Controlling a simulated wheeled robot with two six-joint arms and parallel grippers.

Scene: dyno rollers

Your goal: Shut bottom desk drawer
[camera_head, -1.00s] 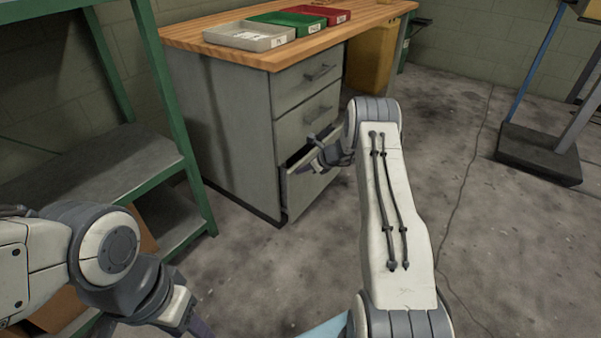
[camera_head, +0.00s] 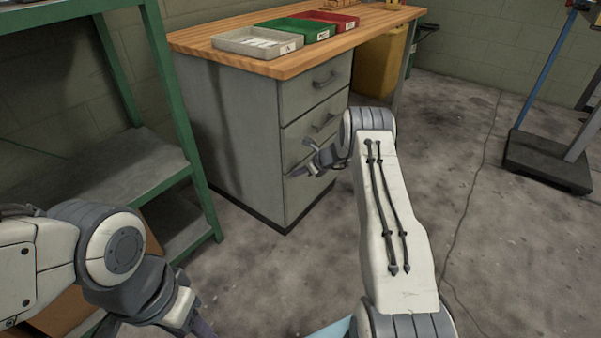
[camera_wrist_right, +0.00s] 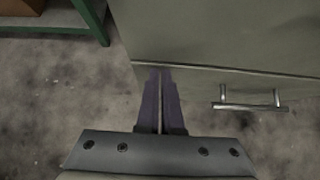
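The bottom drawer (camera_head: 304,194) of the grey desk (camera_head: 235,130) looks flush, or nearly flush, with the cabinet front in the head view. My right gripper (camera_head: 299,163) is at the upper part of this drawer front and hides some of its top edge. In the right wrist view my right gripper (camera_wrist_right: 160,75) has its two fingers together with only a thin slit and nothing between them. The fingertips are close to the grey desk front, and I cannot tell if they touch it. A metal drawer handle (camera_wrist_right: 249,105) is to their right. My left gripper (camera_head: 200,328) is cut off at the bottom edge.
The two upper drawers are shut. Grey (camera_head: 257,43), green (camera_head: 297,29) and red (camera_head: 333,20) trays sit on the wooden desktop (camera_head: 205,40). A green-framed shelf (camera_head: 180,110) stands left of the desk.

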